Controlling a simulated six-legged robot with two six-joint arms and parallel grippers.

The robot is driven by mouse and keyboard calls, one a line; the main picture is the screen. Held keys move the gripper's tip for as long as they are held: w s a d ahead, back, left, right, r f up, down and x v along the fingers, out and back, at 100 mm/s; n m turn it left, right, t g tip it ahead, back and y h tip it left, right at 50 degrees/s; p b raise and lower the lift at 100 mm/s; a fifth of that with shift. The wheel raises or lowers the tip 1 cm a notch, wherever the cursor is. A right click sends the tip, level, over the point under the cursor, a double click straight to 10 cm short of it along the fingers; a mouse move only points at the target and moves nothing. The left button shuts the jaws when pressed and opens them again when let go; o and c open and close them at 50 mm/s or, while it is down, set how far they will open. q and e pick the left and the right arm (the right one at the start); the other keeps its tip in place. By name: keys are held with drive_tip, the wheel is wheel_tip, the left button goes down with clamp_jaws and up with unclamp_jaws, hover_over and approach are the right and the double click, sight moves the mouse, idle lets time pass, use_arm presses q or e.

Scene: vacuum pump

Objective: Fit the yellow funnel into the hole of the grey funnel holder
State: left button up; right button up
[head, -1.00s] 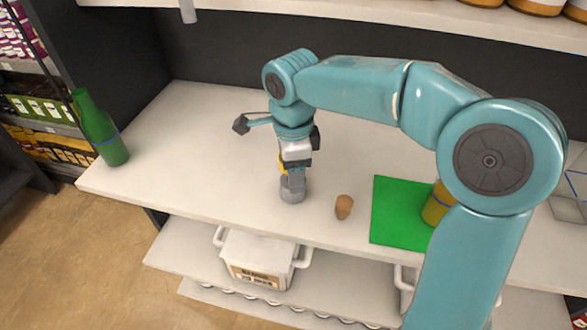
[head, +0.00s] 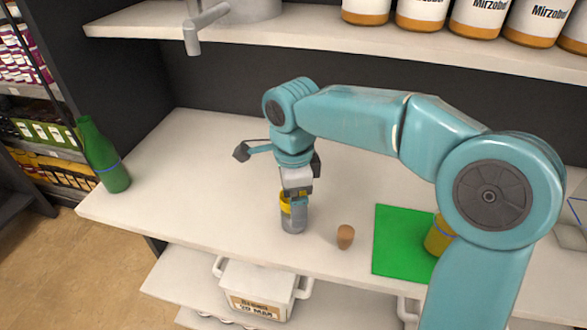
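The yellow funnel (head: 286,204) shows as a small yellow patch at the top of the grey funnel holder (head: 293,220), in the middle of the head view. My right gripper (head: 297,192) points down directly over the holder, at the funnel. Its fingers and part of the funnel hide each other, so I cannot tell whether it grips the funnel or how deep the funnel sits in the hole. The holder stands upright on the white table. My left gripper is not in the view.
A brown cork (head: 345,236) stands right of the holder. Further right are a green mat (head: 397,240) and a yellow container (head: 439,236), partly behind my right arm. A green bottle (head: 104,158) stands at the table's left end. The table (head: 200,190) is clear between bottle and holder.

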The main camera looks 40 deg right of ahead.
wheel_tip(320, 180, up, 14)
drive_tip(key=p, duration=0.2)
drive_tip(key=shift+w+r, duration=0.25)
drive_tip(key=shift+w, duration=0.1)
drive_tip(key=shift+a+f, duration=0.1)
drive_tip(key=shift+a, duration=0.05)
